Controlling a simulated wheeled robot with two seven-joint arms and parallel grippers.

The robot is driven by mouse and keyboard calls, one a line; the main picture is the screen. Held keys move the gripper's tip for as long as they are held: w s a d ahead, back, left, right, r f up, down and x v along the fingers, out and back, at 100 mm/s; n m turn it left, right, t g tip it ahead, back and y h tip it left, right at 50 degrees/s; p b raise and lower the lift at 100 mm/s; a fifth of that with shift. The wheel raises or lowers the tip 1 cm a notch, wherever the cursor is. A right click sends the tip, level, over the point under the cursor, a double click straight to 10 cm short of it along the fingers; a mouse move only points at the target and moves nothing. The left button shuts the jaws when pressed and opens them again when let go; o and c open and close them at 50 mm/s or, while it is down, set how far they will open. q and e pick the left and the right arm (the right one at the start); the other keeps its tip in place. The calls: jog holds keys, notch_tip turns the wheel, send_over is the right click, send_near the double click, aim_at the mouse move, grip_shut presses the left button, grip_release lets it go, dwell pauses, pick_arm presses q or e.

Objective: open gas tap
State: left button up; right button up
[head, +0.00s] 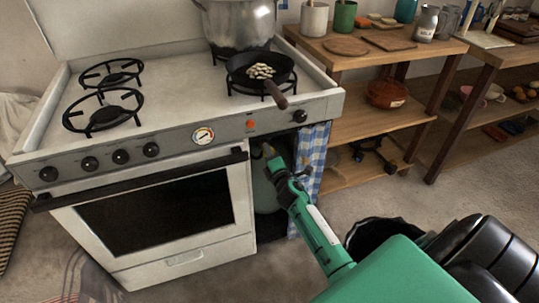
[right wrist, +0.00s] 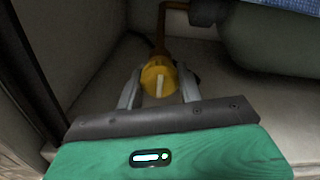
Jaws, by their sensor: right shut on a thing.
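The gas tap (right wrist: 154,76) is a round yellow knob with a pale raised bar across its face, in the middle of the right wrist view. The bar stands nearly upright in that view. My right gripper (right wrist: 157,88) has a finger on each side of the knob and is shut on it. In the head view my right gripper (head: 276,168) reaches into the dark compartment right of the oven, where the tap is mostly hidden. A brown pipe (right wrist: 163,32) runs behind the tap. My left gripper is in neither view.
A grey-green gas cylinder (head: 264,191) stands in the compartment, close to my right gripper. A blue checked curtain (head: 312,160) hangs at its right side. The oven door (head: 160,212) is left of it. A pan (head: 262,73) with a protruding handle sits on the stove above.

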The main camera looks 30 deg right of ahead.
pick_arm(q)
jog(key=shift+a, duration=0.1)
pick_arm(e)
jog(key=o, duration=1)
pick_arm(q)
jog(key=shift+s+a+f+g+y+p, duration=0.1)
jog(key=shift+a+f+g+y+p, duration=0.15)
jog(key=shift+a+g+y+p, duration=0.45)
pick_arm(e)
jog(key=v, duration=1.3)
jog(key=shift+s, duration=0.4)
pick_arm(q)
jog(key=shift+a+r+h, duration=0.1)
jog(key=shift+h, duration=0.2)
pick_arm(e)
jog(key=shift+f, duration=0.1)
